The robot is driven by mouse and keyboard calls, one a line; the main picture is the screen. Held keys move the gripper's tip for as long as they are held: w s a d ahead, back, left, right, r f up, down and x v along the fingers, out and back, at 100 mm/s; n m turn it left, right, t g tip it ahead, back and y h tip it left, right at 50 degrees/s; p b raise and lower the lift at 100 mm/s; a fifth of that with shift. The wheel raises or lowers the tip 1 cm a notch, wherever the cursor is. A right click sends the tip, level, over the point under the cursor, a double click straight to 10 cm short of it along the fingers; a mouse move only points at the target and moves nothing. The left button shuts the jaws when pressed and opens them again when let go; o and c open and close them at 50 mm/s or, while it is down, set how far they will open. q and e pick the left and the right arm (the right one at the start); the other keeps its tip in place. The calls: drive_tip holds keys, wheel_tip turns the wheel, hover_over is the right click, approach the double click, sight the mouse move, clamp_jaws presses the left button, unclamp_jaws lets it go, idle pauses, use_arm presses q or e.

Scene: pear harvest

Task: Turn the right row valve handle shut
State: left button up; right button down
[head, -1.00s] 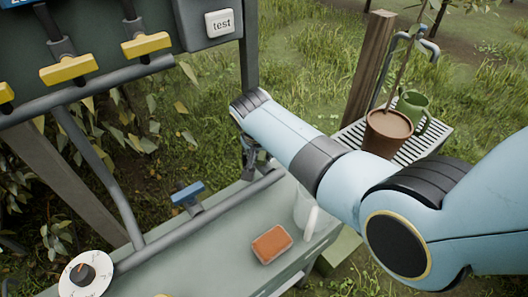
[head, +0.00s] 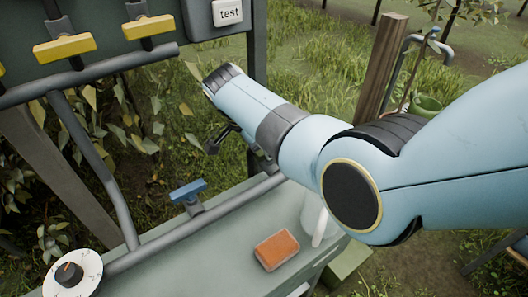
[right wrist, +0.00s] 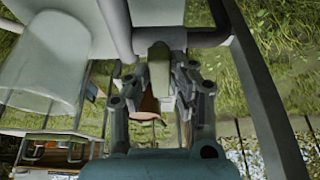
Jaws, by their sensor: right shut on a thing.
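My right gripper (head: 220,139) shows only in part in the head view, dark below the blue forearm, left of a grey valve stem (head: 262,160) on the lower pipe. In the right wrist view its two fingers (right wrist: 160,75) are shut on a dull olive-green handle (right wrist: 158,58), which I take for the right row valve handle. The handle's stem meets the grey pipe. In the head view my arm hides this handle, so I cannot tell its angle there. A blue valve handle (head: 188,191) sits further left on the lower pipe. My left gripper is not in view.
Yellow handles (head: 64,48) line the upper pipe. A white dial (head: 72,274) is at lower left. An orange block (head: 277,249) and a clear jug (head: 315,215) stand on the grey bench. A wooden post (head: 380,65) rises behind my arm.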

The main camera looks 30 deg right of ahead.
idle(0.3)
drive_tip(key=c, duration=1.2)
unclamp_jaws()
drive_tip(key=shift+o, duration=0.2)
drive_tip(key=shift+w+r, duration=0.1)
drive_tip(key=shift+r, duration=0.1)
wheel_tip(320, 180, up, 10)
drive_tip(key=shift+f, duration=0.2)
